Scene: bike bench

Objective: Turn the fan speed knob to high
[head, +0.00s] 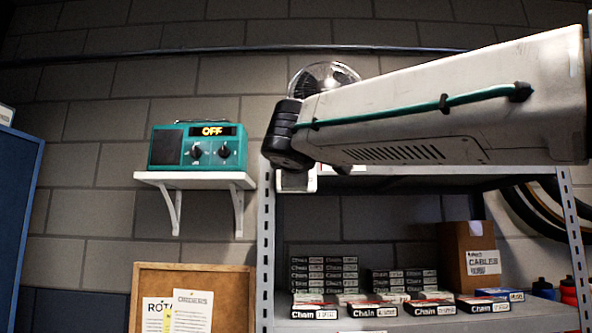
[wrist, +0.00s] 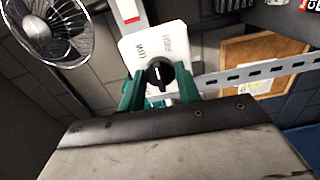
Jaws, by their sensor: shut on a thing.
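The fan speed knob (wrist: 159,71) is black and round, on a white control plate (wrist: 150,42) in the wrist view. Lettering shows on the plate above the knob, but it is too small to read surely. The knob carries a small pale mark; its exact setting is hard to tell. My gripper (wrist: 160,88) has green fingers on either side of the knob and is shut on it. The fan (wrist: 50,30), with a wire cage, is at the upper left. In the head view my arm hides the knob and gripper; the fan (head: 325,76) shows partly behind it.
A grey metal shelf (head: 266,255) stands below my arm, holding several chain boxes (head: 322,275) and a cardboard box (head: 467,255). A teal radio (head: 197,148) reading OFF sits on a white wall shelf (head: 195,180). A cork board (head: 240,285) hangs below.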

